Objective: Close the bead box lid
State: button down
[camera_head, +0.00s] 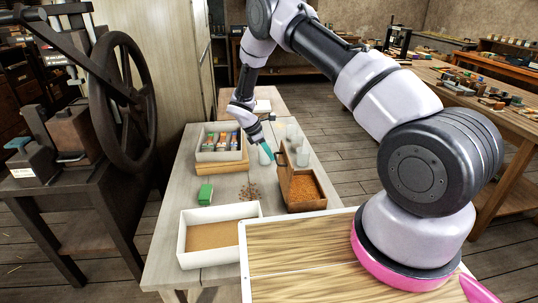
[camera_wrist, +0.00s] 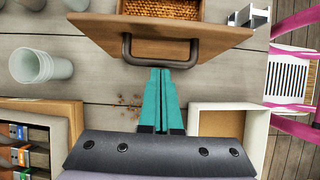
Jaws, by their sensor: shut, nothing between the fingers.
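The bead box (camera_head: 306,192) is a brown wooden box full of orange beads on the table. Its lid (camera_head: 283,178) stands raised, roughly upright, on the box's left side in the head view. In the wrist view the lid (camera_wrist: 215,38) crosses the upper part, with a dark handle (camera_wrist: 127,48) on its near face and beads (camera_wrist: 160,8) visible beyond it. My gripper (camera_head: 271,157) is shut and empty beside the lid's upper part. In the wrist view my gripper's teal fingertips (camera_wrist: 160,72) are together just at the handle's bar; I cannot tell whether they touch it.
A box of coloured items (camera_head: 200,157) stands behind. Clear cups (camera_wrist: 30,67) stand close by. Loose beads (camera_head: 250,190) lie on the table left of the bead box.

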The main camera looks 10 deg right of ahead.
jog(key=shift+d+r+y, duration=0.2)
jog(key=shift+d+y, duration=0.15)
jog(key=shift+d, duration=0.3)
jog(key=shift+d+r+y, duration=0.15)
jog(key=shift+d+y, duration=0.2)
jog(key=shift+d, duration=0.3)
jog(key=d+f+y, duration=0.2)
jog(key=d+y, duration=0.5)
jog(key=d, duration=0.5)
jog(key=shift+d+f+y, duration=1.35)
jog(key=shift+d+f, duration=0.75)
jog(key=shift+f, duration=0.2)
jog(key=shift+d+f+y, duration=1.35)
jog(key=shift+d+f, duration=0.7)
jog(key=shift+f, duration=0.25)
